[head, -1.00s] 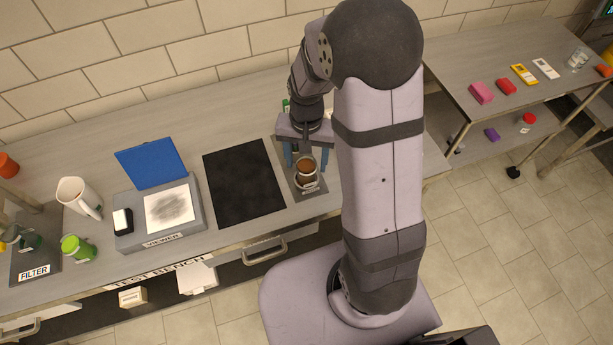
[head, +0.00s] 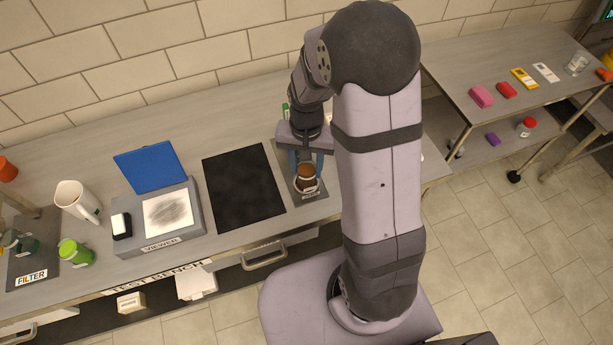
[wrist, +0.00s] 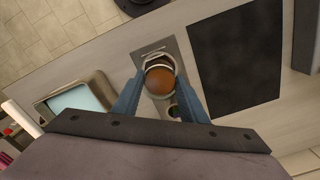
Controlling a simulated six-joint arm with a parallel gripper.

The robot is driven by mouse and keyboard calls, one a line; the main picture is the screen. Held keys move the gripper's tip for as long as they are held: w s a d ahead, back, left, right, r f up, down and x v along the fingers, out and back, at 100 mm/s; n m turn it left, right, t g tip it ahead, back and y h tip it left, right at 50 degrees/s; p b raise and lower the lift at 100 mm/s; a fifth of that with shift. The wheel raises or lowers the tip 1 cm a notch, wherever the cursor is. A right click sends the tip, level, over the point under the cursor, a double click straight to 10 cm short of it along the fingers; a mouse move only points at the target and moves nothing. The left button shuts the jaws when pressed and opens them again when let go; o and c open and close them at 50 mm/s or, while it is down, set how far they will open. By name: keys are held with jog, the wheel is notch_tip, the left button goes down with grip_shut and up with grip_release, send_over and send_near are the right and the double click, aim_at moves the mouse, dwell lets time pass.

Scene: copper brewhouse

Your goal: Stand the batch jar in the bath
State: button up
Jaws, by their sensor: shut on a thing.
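The batch jar (head: 306,172), a small round vessel with brown content and a pale band, stands on a grey plate (head: 316,194) right of the black mat. My gripper (head: 306,163) is over it, pointing down, its blue fingers shut on the jar. In the wrist view the jar (wrist: 160,82) shows as a brown disc with a pale rim between the two fingertips (wrist: 160,78). A grey-rimmed tray with a pale blue surface, apparently the bath (wrist: 82,100), lies left of the plate in the wrist view. In the head view my arm hides that spot.
The black mat (head: 243,187) and the viewer (head: 163,238) with its raised blue lid lie left of the plate. A dark round item (wrist: 174,111) stands on the plate close to the jar. A side table (head: 540,50) with small coloured items stands at right.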

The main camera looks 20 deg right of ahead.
jog(key=shift+r, duration=0.15)
notch_tip(320, 180, up, 5)
jog(key=p, duration=0.4)
jog(key=shift+p, duration=0.3)
dwell(0.6)
jog(key=w+d+r+m, duration=0.2)
jog(key=d+m, duration=0.1)
jog(key=d, duration=1.5)
jog(key=shift+r, duration=0.2)
jog(key=shift+a+f, duration=0.1)
jog(key=shift+f, duration=0.05)
